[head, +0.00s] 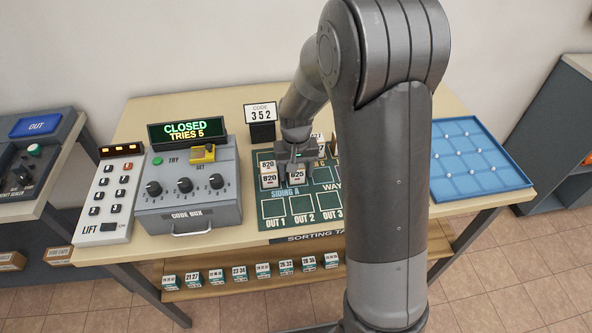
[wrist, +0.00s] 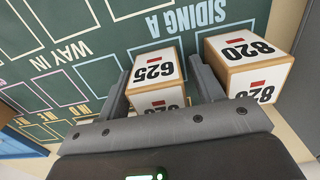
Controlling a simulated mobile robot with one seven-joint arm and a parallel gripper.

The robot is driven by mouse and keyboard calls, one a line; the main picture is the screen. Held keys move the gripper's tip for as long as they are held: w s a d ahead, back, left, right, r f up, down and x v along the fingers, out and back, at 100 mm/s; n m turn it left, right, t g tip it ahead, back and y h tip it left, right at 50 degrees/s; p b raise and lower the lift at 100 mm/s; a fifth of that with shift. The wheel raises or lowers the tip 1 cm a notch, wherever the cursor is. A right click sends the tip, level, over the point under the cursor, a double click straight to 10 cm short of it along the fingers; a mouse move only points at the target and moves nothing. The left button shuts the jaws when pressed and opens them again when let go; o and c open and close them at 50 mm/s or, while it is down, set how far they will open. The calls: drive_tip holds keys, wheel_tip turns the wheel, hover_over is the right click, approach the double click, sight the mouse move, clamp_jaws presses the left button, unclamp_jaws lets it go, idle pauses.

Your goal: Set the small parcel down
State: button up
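A small white-topped cardboard parcel marked 625 (head: 296,174) is at Siding A on the green mat of the sorting table (head: 318,238). It also shows between the fingers of my gripper in the wrist view (wrist: 153,72). My gripper (head: 294,155) points down over it, one finger on each side. The fingers lie very close to its sides; whether they press on it is unclear. Its underside is hidden, so I cannot tell whether it rests on the mat. A similar parcel marked 820 (head: 268,174) stands just beside it, outside the fingers (wrist: 248,62).
The code box (head: 187,190) reads CLOSED, TRIES 5, and stands left of the mat. A lift panel (head: 110,195) is further left. A blue tray (head: 470,150) is at right. My arm hides the mat's right part. The OUT squares in view are empty.

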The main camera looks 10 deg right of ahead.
wheel_tip(320, 180, up, 11)
drive_tip(key=shift+r, duration=0.1)
drive_tip(key=shift+s+r, duration=0.1)
drive_tip(key=shift+r, duration=0.6)
drive_tip(key=s+d+r+t, duration=0.2)
drive_tip(key=s+r, duration=0.3)
drive_tip(key=s, duration=0.6)
drive_tip(key=s+d+r+t, duration=0.3)
drive_tip(key=s+r, duration=0.3)
drive_tip(key=s, duration=0.6)
drive_tip(key=shift+s+d+t, duration=0.15)
drive_tip(key=shift+t, duration=0.15)
drive_tip(key=shift+o, duration=0.2)
